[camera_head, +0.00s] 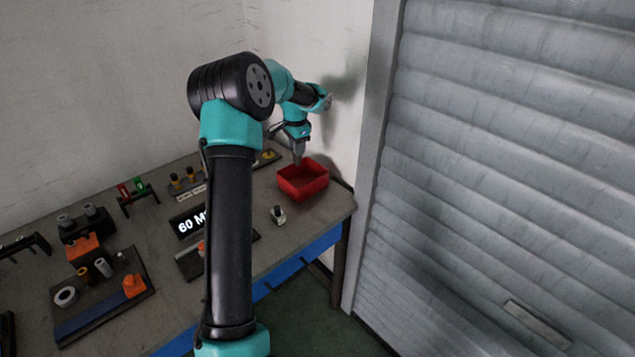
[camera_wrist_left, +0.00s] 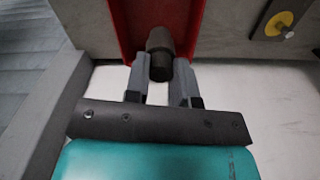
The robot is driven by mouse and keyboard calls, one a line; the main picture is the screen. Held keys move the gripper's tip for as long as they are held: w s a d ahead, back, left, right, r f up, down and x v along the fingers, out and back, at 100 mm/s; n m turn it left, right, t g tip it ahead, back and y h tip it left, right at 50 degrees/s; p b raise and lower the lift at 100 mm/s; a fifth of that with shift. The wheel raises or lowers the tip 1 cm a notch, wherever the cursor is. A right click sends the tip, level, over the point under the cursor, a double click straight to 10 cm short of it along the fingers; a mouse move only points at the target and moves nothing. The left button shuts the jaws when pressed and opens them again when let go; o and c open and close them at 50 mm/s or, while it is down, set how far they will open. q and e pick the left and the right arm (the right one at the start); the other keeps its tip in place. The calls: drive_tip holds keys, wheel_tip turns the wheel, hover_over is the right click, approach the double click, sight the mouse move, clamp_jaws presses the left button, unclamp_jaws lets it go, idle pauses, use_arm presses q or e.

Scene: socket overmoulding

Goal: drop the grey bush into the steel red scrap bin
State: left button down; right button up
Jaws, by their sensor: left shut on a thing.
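The red scrap bin (camera_head: 308,191) stands at the right end of the bench, near the wall. My left gripper (camera_head: 298,161) points down at the bin's left part, its tips over the opening. In the left wrist view, the left gripper (camera_wrist_left: 160,80) is shut on a dark grey, cylindrical bush (camera_wrist_left: 159,62). The bush shows against the red bin (camera_wrist_left: 128,38), which lies behind it. The bush is too small to make out in the head view. My right gripper is not in view.
A small pale part (camera_head: 278,214) stands on the bench in front of the bin. A black display (camera_head: 187,223) and a fixture board (camera_head: 100,310) with several orange and grey parts are further left. A roller shutter (camera_head: 510,180) is at the right.

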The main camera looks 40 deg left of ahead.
sight(297, 161)
use_arm(q)
drive_tip(key=shift+f, duration=0.15)
drive_tip(key=shift+f, duration=2.9)
drive_tip(key=c, duration=0.9)
unclamp_jaws()
wheel_tip(297, 161, up, 18)
drive_tip(key=shift+f, duration=0.25)
